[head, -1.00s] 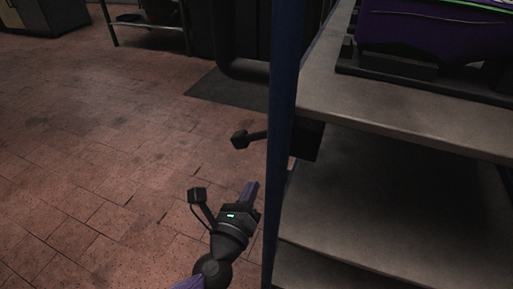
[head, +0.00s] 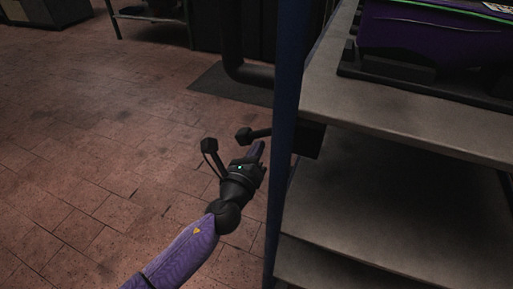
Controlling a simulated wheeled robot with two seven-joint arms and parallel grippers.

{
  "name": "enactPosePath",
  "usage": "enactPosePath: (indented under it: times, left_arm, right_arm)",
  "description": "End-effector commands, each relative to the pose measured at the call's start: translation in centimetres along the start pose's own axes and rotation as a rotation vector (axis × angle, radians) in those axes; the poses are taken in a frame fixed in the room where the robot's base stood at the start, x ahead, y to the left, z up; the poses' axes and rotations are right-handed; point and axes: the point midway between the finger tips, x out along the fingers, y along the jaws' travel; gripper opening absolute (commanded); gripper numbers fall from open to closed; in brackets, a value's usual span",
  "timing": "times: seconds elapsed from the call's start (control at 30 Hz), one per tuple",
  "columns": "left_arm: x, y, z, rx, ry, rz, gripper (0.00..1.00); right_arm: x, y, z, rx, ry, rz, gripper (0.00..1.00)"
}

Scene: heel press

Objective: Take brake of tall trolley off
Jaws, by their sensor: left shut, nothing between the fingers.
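The tall trolley stands at the right, with a blue post (head: 285,120) and grey shelves (head: 400,105). A black lever with a blocky knob (head: 243,135) sticks out to the left past the post, from a dark box (head: 309,141) under the upper shelf. I cannot tell for sure whether this lever is the brake. My left gripper (head: 257,150) is shut and empty, left of the post. Its fingertips appear just below the lever in the picture; I cannot tell whether they touch it. My right gripper is out of view.
A purple bin (head: 430,30) in a black frame stands on the upper shelf. The tiled floor (head: 90,160) to the left is clear. A dark mat (head: 235,84) lies beyond, and a metal table (head: 150,18) stands at the back.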

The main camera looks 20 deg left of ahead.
Motion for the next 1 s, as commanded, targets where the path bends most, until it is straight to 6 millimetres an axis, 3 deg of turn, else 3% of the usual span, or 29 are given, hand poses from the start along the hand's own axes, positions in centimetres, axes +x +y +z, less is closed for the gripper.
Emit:
enactPosePath:
  times: [0.67,1.0]
  left_arm:
    - [0.1,0.2,1.3,0.124,-0.002,-0.006,0.0]
    - [0.2,0.1,3.4,0.306,-0.005,-0.015,0.0]
  right_arm:
    - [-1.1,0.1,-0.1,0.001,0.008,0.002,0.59]
    - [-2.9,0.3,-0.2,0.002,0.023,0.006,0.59]
